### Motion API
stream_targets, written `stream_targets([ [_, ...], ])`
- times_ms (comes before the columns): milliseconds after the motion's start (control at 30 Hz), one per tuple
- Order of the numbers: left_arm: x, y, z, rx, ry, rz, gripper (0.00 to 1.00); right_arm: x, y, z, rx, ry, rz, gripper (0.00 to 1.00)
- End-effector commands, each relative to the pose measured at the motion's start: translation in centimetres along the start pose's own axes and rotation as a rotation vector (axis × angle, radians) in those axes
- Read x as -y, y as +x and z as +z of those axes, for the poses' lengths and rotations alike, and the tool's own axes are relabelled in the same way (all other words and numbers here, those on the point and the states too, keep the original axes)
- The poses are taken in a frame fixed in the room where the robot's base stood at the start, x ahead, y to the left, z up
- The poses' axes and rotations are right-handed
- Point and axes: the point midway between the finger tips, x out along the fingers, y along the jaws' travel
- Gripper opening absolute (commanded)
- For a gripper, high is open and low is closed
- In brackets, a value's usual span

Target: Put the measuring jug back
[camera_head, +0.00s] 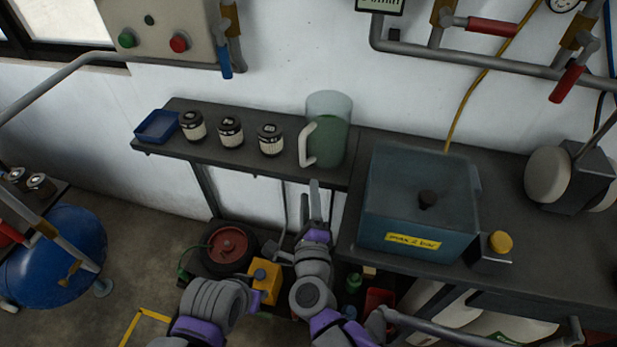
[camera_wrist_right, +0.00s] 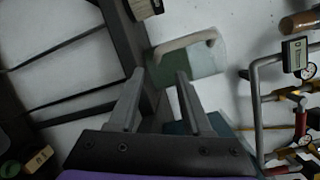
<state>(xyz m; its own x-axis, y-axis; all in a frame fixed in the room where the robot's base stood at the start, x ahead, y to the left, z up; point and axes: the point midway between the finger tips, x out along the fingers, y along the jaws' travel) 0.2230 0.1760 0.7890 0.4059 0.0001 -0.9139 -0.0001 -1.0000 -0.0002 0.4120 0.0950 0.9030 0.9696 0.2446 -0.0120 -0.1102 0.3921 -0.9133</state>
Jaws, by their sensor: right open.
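The measuring jug (camera_head: 333,137), clear with green contents and a pale handle on its left, stands upright at the right end of the dark wall shelf (camera_head: 215,157). My right gripper (camera_head: 315,200) is open and empty, below and in front of the jug. In the right wrist view, the jug (camera_wrist_right: 203,62) and its handle lie beyond the open fingertips (camera_wrist_right: 158,78), apart from them. My left arm shows at the lower left of the head view; I cannot make out its gripper.
Several labelled jars (camera_head: 231,132) and a blue tray (camera_head: 157,127) share the shelf. A blue-grey box (camera_head: 415,205) stands on the workbench (camera_head: 560,255) just right of the jug. A grinder (camera_head: 570,175) is farther right. A red wheel (camera_head: 229,247) and yellow can (camera_head: 265,282) are below the shelf.

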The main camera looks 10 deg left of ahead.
Motion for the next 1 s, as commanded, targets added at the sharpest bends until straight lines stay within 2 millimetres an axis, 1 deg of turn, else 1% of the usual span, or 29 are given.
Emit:
stream_targets([
  [33, 0.0, -0.1, 0.0, 0.000, 0.000, 0.000, 0.40, 0.0, -1.1, 0.1, 0.003, 0.002, 0.002, 0.49],
  [100, 0.0, -0.1, -0.1, 0.000, 0.000, 0.000, 0.40, 0.0, -2.1, 0.1, 0.002, 0.001, 0.001, 0.49],
  [200, 0.0, -0.2, -0.1, -0.001, 0.000, 0.000, 0.40, 0.0, -3.1, 0.1, 0.002, 0.001, 0.001, 0.49],
  [300, 0.0, -0.2, -0.1, -0.001, 0.000, 0.000, 0.40, 0.0, -3.6, 0.0, 0.001, 0.001, 0.001, 0.49],
  [1000, 0.0, -0.2, -0.1, -0.001, 0.000, 0.000, 0.40, 0.0, -3.7, 0.0, 0.000, 0.000, 0.000, 0.49],
])
